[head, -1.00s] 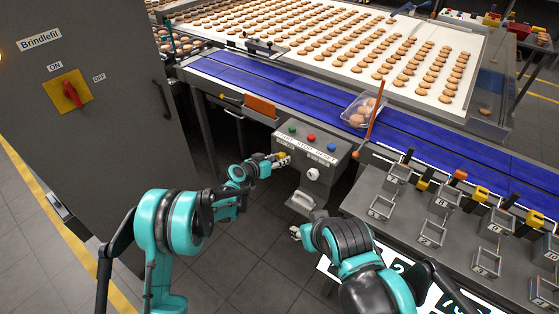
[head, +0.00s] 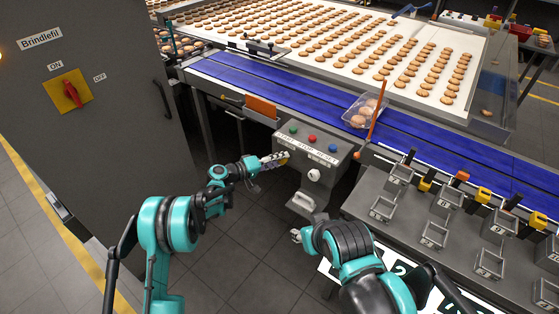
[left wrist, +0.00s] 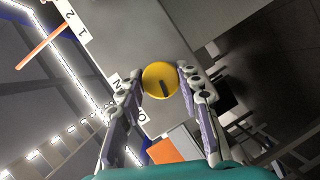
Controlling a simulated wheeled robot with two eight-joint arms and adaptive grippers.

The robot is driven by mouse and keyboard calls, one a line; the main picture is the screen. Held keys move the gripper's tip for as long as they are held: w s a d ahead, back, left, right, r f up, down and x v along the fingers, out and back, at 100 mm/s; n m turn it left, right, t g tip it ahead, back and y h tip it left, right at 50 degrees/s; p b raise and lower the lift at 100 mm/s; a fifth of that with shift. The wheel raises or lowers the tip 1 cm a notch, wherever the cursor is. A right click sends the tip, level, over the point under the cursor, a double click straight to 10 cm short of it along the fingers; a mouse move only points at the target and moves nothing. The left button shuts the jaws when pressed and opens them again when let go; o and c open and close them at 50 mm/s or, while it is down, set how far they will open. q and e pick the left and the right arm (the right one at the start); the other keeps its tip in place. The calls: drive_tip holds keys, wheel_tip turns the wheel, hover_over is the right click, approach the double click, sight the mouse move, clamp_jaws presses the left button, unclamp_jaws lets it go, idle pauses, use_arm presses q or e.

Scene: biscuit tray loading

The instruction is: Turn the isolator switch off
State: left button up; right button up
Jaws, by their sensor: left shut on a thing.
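The isolator switch is a red handle (head: 72,94) on a yellow plate (head: 56,88), on the grey cabinet (head: 112,130) at the left. The handle stands nearly upright, slightly tilted, with ON above and OFF to the upper right. My left gripper (head: 276,161) is well to the right of it, in front of the button box. In the left wrist view, my left gripper (left wrist: 160,84) is shut on a round yellow piece (left wrist: 158,76) with a dark slot. My right gripper (head: 297,236) is low beside the button box; its fingers are too small to read.
The button box (head: 322,150) has green, red and blue buttons and a white knob. The blue conveyor (head: 240,76) runs behind it, with a clear tray of biscuits (head: 352,112). Metal holders stand at the right. Open floor lies between cabinet and box.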

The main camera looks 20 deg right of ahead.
use_arm(q)
drive_tip(key=shift+f+n+h, duration=0.1)
drive_tip(key=shift+n+h, duration=0.5)
drive_tip(key=shift+n, duration=0.4)
drive_tip(key=o, duration=1.2)
drive_tip(key=shift+c, duration=0.2)
drive_tip(key=v, duration=1.2)
drive_tip(key=shift+w, duration=0.15)
drive_tip(key=shift+a, duration=0.1)
